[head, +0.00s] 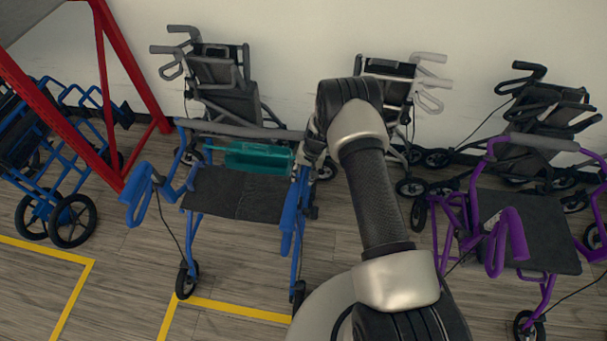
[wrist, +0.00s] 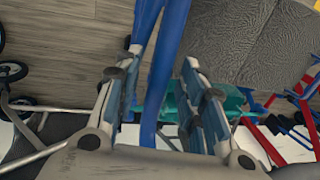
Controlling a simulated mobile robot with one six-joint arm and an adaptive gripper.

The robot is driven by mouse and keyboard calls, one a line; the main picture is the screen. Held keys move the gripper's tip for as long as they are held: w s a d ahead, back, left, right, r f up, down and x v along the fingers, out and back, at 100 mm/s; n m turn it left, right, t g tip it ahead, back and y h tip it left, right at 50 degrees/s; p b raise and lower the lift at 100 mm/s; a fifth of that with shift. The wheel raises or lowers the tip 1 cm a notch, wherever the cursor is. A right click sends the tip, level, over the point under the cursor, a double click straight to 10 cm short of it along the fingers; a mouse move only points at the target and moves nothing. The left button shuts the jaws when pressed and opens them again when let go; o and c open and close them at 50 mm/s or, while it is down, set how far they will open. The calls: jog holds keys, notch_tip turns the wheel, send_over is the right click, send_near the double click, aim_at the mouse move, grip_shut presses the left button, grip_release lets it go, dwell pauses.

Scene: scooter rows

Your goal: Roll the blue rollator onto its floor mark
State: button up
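The blue rollator (head: 240,195) stands upright in the middle left of the head view, with a dark seat, grey backrest bar and teal bag (head: 258,157). A yellow floor outline (head: 235,308) lies at its front wheels, partly out of view. My gripper (head: 302,160) is at the rollator's right side, partly hidden by my arm. In the wrist view, my open gripper's fingers (wrist: 160,80) stand on either side of the rollator's blue frame tubes (wrist: 163,65). A gap shows between the tubes and the right finger.
A red post frame (head: 125,75) and another blue walker (head: 45,165) stand at the left. Dark folded walkers (head: 225,80) line the wall. A purple rollator (head: 520,225) stands close on the right. Another yellow outline (head: 75,255) is at lower left. Floor in front is open.

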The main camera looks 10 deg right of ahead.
jog(key=shift+c, duration=0.3)
grip_shut()
dwell(0.3)
